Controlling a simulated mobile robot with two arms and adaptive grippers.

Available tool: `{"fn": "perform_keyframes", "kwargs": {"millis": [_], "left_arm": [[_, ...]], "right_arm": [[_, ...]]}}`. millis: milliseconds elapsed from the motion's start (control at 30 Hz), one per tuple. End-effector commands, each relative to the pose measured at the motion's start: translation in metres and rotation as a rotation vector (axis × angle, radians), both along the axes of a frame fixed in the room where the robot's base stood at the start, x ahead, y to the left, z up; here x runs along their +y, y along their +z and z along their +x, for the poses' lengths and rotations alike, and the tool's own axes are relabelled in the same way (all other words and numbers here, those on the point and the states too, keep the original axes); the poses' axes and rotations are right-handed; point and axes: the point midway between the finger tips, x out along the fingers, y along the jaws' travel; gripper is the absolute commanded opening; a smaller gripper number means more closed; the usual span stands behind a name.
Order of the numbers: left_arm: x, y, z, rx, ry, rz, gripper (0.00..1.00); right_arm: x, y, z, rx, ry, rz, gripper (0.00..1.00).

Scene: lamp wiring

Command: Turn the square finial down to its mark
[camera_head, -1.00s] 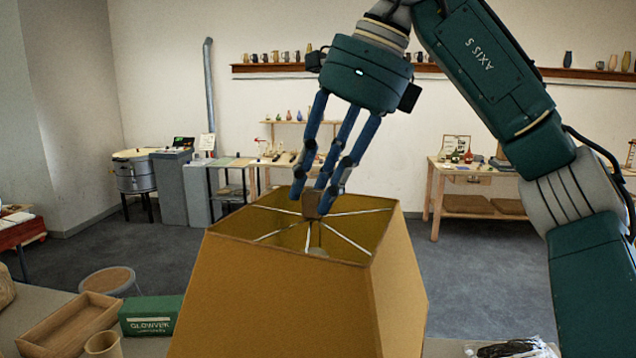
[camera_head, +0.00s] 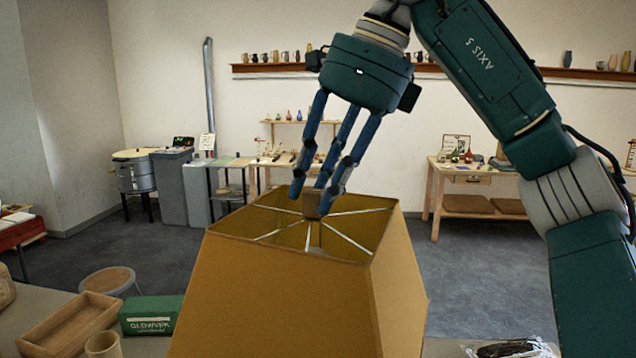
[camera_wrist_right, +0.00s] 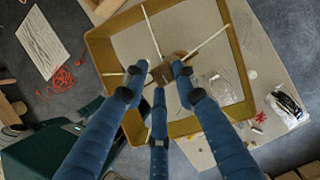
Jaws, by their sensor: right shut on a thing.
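The square finial (camera_head: 312,204) is a small brown block at the centre of the lamp shade's top opening. My right gripper (camera_head: 318,200) comes down from above with its blue fingers closed around it. In the right wrist view the finial (camera_wrist_right: 161,72) shows between the fingertips of my right gripper (camera_wrist_right: 158,76), where the white spokes meet. The mustard shade (camera_head: 290,295) stands upright on the table, its spokes (camera_head: 345,240) running from the rim to the middle. The mark is hidden from view. My left gripper is not in view.
A wooden tray (camera_head: 68,325), a green box (camera_head: 150,315) and a tan cup (camera_head: 103,344) are on the table left of the shade. A clear bag with dark contents (camera_head: 512,348) lies at the right. Side tables stand further back.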

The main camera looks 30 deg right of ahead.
Motion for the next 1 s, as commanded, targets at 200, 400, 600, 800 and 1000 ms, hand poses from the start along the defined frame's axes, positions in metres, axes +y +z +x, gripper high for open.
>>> {"fn": "perform_keyframes", "kwargs": {"millis": [200,400,600,800,1000], "left_arm": [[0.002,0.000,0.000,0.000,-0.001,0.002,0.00],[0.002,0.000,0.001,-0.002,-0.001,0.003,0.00],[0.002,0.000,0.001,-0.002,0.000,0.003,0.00],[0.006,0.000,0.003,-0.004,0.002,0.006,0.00],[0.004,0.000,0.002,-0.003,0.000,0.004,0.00]], "right_arm": [[0.000,0.001,0.001,-0.006,-0.003,0.003,0.02],[0.000,0.001,0.001,-0.006,-0.003,0.003,0.02],[0.000,0.001,0.001,-0.004,-0.003,0.001,0.39],[-0.001,0.001,0.000,-0.002,-0.001,0.001,0.39],[-0.004,0.016,-0.004,-0.004,-0.002,0.000,0.39]]}}
